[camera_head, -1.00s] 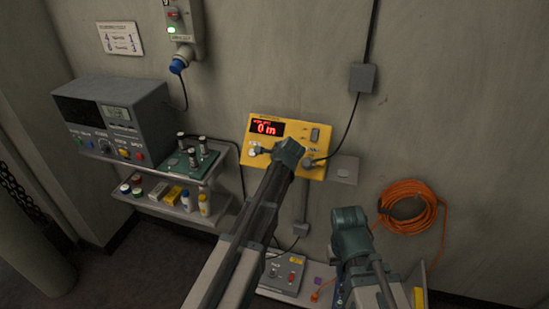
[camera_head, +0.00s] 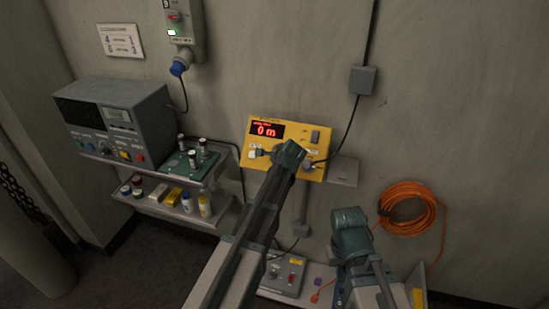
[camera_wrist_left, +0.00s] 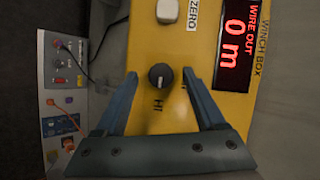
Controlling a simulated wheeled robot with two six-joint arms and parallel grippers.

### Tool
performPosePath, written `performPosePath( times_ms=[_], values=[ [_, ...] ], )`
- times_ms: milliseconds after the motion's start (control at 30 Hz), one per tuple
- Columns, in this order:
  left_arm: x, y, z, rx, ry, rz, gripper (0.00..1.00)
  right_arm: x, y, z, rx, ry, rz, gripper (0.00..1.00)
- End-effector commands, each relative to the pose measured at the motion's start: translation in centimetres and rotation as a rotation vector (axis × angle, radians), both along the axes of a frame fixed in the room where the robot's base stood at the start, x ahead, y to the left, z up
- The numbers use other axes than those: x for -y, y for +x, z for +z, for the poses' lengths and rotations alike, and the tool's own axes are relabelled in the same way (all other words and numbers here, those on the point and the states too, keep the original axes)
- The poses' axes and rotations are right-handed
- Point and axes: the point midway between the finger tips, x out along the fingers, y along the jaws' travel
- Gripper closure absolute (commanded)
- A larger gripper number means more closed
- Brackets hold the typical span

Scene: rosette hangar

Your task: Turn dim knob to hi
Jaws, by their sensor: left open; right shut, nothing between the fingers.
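The yellow winch box (camera_head: 285,130) is on the wall, its red display (camera_head: 267,130) reading 0 m. In the left wrist view a black round knob (camera_wrist_left: 160,76) sits on the box face, with the label HI (camera_wrist_left: 158,105) below it in the picture. Another label beside it is partly covered by a finger. My left gripper (camera_wrist_left: 160,73) is open, one finger on each side of the knob, with visible gaps. In the head view my left gripper (camera_head: 290,152) hides the knob. My right gripper (camera_head: 348,215) is shut and empty, low and right of the box.
A white button (camera_wrist_left: 167,10) marked ZERO is near the knob. A shelf with a grey instrument (camera_head: 115,115), a circuit board (camera_head: 180,163) and bottles stands left. An orange cable coil (camera_head: 408,210) hangs right. A grey control box (camera_head: 283,275) lies below.

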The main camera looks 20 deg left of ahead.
Motion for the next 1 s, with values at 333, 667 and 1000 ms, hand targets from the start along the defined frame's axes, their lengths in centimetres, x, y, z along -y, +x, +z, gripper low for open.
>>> performPosePath(
  times_ms=[333, 667, 1000],
  values=[
    [2.9, -5.1, 5.7, -0.001, 0.001, -0.002, 0.28, 0.0, 0.0, 5.7, 0.0, 0.001, -0.001, 1.0],
    [4.7, -7.8, 8.2, -0.001, 0.0, -0.001, 0.28, 0.0, 0.0, 8.2, 0.0, 0.002, -0.009, 1.0],
    [4.9, -8.1, 8.4, -0.001, 0.0, -0.001, 0.28, 0.0, 0.0, 8.4, 0.0, 0.002, -0.01, 1.0]
  ],
)
